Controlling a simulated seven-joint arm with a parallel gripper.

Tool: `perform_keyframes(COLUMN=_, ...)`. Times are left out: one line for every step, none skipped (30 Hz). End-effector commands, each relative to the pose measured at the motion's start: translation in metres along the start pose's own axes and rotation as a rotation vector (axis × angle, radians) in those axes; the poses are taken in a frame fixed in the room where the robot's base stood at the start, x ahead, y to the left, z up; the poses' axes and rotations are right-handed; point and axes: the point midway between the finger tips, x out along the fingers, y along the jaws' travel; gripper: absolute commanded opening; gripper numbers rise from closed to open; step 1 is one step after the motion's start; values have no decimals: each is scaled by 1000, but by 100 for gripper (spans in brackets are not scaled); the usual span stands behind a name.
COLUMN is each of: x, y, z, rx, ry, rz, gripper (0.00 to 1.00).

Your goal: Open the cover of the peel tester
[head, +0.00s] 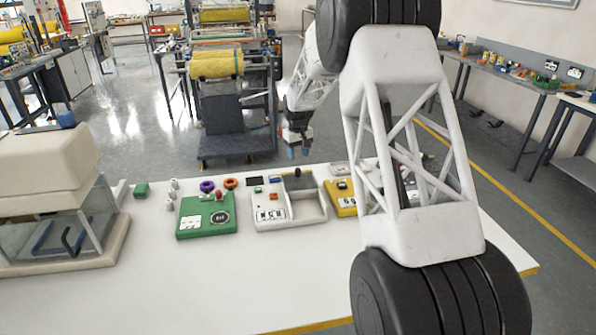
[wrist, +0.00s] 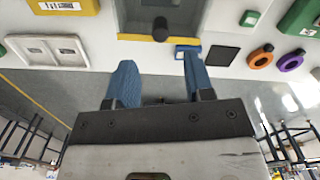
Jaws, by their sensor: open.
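A white unit with a recessed grey bay (head: 304,207) stands on the white table and looks like the peel tester. A small black knob (head: 297,172) stands at its far edge. In the wrist view the knob (wrist: 160,30) sits by a yellow strip (wrist: 145,38) at the edge of the grey bay. I cannot tell the cover's outline clearly. My gripper (head: 298,153) is at the table's far edge, just beyond the knob. Its blue fingers (wrist: 158,70) are apart and empty, with the knob ahead of the gap between them and not touched.
A green box (head: 207,216) is left of the unit and a yellow unit (head: 341,197) is right of it. Purple (head: 207,186) and orange rings (head: 231,183) lie behind the green box. A cream-topped machine (head: 50,160) fills the left end. The table's front (head: 190,280) is clear.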

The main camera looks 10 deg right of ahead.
Motion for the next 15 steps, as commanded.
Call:
perform_keyframes(x=0, y=0, z=0, rx=0, ry=0, rz=0, gripper=48)
perform_keyframes(x=0, y=0, z=0, rx=0, ry=0, rz=0, gripper=48)
perform_keyframes(x=0, y=0, z=0, rx=0, ry=0, rz=0, gripper=48)
perform_keyframes(x=0, y=0, z=0, rx=0, ry=0, rz=0, gripper=48)
perform_keyframes(x=0, y=0, z=0, rx=0, ry=0, rz=0, gripper=48)
perform_keyframes(x=0, y=0, z=0, rx=0, ry=0, rz=0, gripper=48)
perform_keyframes(x=0, y=0, z=0, rx=0, ry=0, rz=0, gripper=48)
perform_keyframes(x=0, y=0, z=0, rx=0, ry=0, rz=0, gripper=48)
perform_keyframes(x=1, y=0, z=0, rx=0, ry=0, rz=0, gripper=48)
perform_keyframes(x=2, y=0, z=0, rx=0, ry=0, rz=0, gripper=48)
perform_keyframes(x=3, y=0, z=0, rx=0, ry=-1, rz=0, gripper=48)
perform_keyframes(x=5, y=0, z=0, rx=0, ry=-1, rz=0, gripper=48)
perform_keyframes(x=7, y=0, z=0, rx=0, ry=-1, rz=0, gripper=48)
perform_keyframes(x=9, y=0, z=0, rx=0, ry=-1, rz=0, gripper=48)
perform_keyframes(x=13, y=0, z=0, rx=0, ry=-1, rz=0, gripper=48)
